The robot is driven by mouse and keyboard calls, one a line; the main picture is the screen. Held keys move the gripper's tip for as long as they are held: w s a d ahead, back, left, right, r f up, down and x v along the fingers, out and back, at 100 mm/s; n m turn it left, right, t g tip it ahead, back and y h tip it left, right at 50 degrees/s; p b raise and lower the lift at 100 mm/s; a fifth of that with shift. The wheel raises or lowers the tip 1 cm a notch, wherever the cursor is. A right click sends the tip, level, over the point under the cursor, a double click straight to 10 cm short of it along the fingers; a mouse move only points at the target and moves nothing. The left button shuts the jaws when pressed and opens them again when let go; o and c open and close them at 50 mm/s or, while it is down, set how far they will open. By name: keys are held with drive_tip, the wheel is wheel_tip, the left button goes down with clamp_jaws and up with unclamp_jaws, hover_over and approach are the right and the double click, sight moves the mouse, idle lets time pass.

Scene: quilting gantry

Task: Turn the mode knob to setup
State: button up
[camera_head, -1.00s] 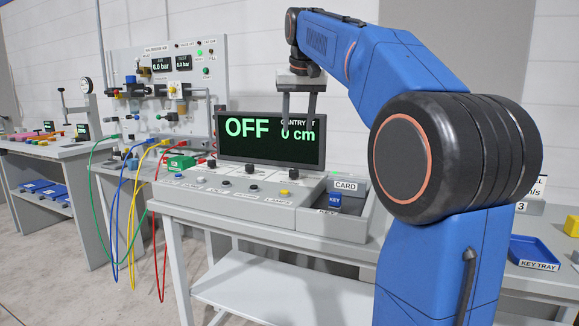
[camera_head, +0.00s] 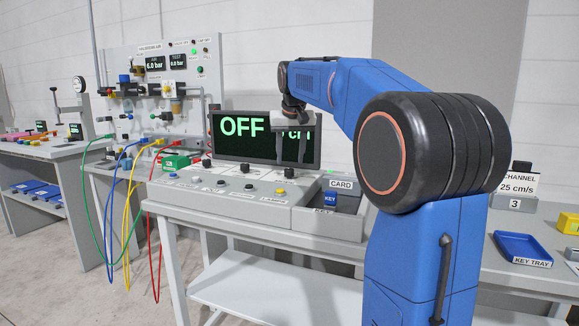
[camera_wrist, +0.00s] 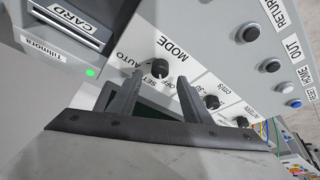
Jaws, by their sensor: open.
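The mode knob (camera_wrist: 160,68) is a small dark round knob on the light console panel, under the word MODE. The words AUTO, SET and OFF are printed around it, the last two partly hidden. In the head view the same mode knob (camera_head: 289,173) is at the right end of the knob row, below the display. The display (camera_head: 235,150) reads OFF in large green letters; its right part is covered by my gripper. My gripper (camera_wrist: 160,79) is open, with one finger on either side of the knob in the wrist view. I cannot tell whether they touch it.
Two more knobs (camera_head: 245,168) stand left in the row. Buttons (camera_head: 225,183) line the console's front. A CARD slot (camera_head: 342,184) and a blue KEY block (camera_head: 330,198) are to the right. A key tray (camera_head: 524,248) lies farther right. Coloured hoses hang at the left.

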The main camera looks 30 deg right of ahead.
sight(289, 169)
drive_tip(key=shift+x, duration=2.15)
drive_tip(key=c, duration=1)
